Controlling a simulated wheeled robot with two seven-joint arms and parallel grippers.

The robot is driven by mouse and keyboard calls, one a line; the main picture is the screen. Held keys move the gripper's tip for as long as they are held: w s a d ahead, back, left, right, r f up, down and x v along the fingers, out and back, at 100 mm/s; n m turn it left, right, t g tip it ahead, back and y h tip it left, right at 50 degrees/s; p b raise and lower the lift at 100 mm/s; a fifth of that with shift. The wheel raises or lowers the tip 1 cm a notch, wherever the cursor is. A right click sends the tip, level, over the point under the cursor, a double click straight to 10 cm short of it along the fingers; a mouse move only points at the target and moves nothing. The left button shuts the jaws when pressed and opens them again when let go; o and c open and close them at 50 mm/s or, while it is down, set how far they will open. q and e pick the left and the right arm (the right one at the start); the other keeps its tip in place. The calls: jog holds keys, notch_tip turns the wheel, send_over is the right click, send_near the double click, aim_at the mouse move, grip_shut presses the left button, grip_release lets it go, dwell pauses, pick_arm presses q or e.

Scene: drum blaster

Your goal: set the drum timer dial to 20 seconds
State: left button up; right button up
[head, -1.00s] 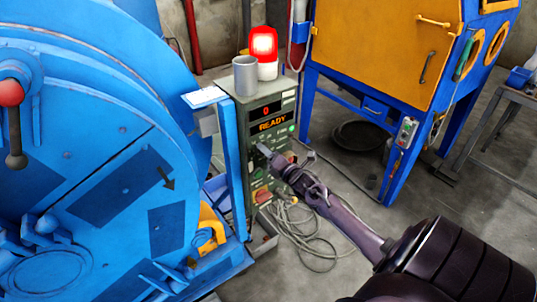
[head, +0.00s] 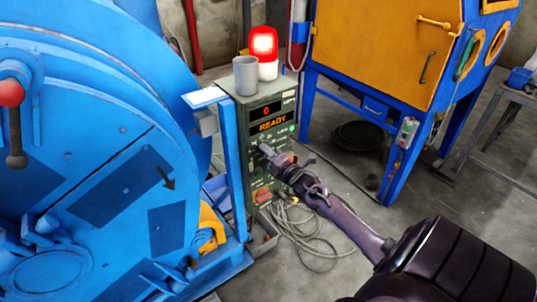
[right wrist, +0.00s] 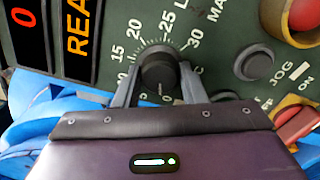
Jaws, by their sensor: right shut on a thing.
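The drum timer dial (right wrist: 160,76) is a black round knob on the grey-green control panel (right wrist: 226,32). Printed numbers 15, 20, 25 and 30 curve around it in the right wrist view. My right gripper (right wrist: 158,82) is shut on the dial, one finger on each side. The dial's pointer mark is not clear to me. In the head view my right gripper (head: 267,150) reaches the front of the control box (head: 256,112) and covers the dial. The display (head: 270,119) reads 0 and READY. My left gripper is not in view.
A black button (right wrist: 254,62), a jog switch and a red button (right wrist: 303,14) sit beside the dial on the panel. A lit red beacon (head: 264,50) and a grey cup (head: 245,75) stand on the box. The blue drum machine (head: 90,130) is close on the left. Cables (head: 300,232) lie on the floor.

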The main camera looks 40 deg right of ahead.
jog(key=shift+a+f+m+p, duration=0.1)
jog(key=shift+m+p, duration=0.9)
jog(key=shift+m, duration=6.35)
jog(key=shift+f+m+p, duration=0.1)
jog(key=shift+m+p, duration=0.85)
jog(key=shift+m, duration=6.7)
jog(key=o, duration=1)
jog(key=shift+r, duration=0.1)
jog(key=shift+s, duration=0.1)
